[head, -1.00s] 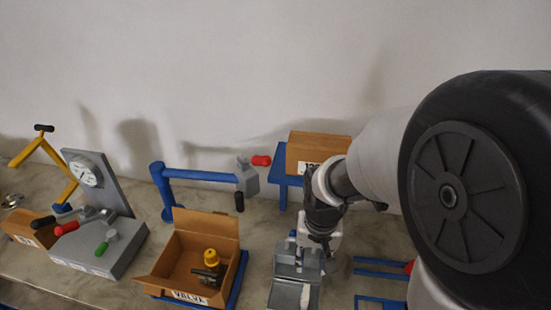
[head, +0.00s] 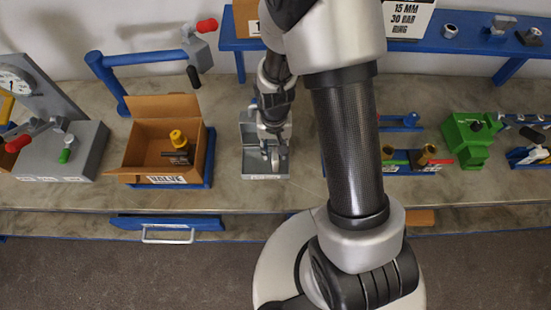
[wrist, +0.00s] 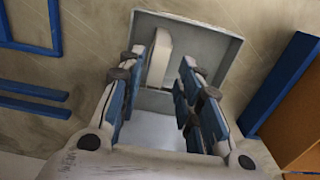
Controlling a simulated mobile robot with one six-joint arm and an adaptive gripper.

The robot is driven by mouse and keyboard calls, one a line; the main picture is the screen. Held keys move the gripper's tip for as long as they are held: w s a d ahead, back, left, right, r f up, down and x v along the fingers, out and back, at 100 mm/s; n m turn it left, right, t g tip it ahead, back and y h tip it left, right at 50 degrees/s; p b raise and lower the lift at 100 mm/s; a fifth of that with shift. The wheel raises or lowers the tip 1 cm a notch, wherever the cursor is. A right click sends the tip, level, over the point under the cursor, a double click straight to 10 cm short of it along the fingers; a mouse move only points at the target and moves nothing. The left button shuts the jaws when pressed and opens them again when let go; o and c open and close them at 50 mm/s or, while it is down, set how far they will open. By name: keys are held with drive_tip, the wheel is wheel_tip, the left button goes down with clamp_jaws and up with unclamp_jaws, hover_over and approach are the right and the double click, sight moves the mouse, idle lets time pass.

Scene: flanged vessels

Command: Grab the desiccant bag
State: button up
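A small white padded piece, which looks like the desiccant bag (wrist: 159,54), lies in a grey open-topped box (wrist: 225,47) in the wrist view. My gripper (wrist: 175,62) is over the box with its two blue-padded fingers apart. The white piece shows beyond and between the fingertips, closer to the left finger. I cannot tell whether a finger touches it. In the head view my gripper (head: 272,150) points down into the grey box (head: 264,176), and the bag cannot be made out clearly there.
A cardboard box (head: 133,167) holding a yellow-capped valve stands left of the grey box. A blue shelf (head: 235,45) is behind, and a green fixture (head: 466,143) stands to the right. A drawer with a handle (head: 167,235) sits below the bench front.

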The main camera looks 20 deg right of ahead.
sight(276, 153)
drive_tip(key=f, duration=0.1)
drive_tip(key=f+b, duration=0.1)
drive_tip(key=f, duration=0.2)
drive_tip(key=shift+s+d+f, duration=0.1)
drive_tip(key=shift+s+f, duration=0.05)
drive_tip(key=shift+s, duration=0.15)
drive_tip(key=shift+f, duration=0.55)
drive_tip(key=shift+c, duration=0.4)
clamp_jaws()
drive_tip(key=shift+r, duration=0.15)
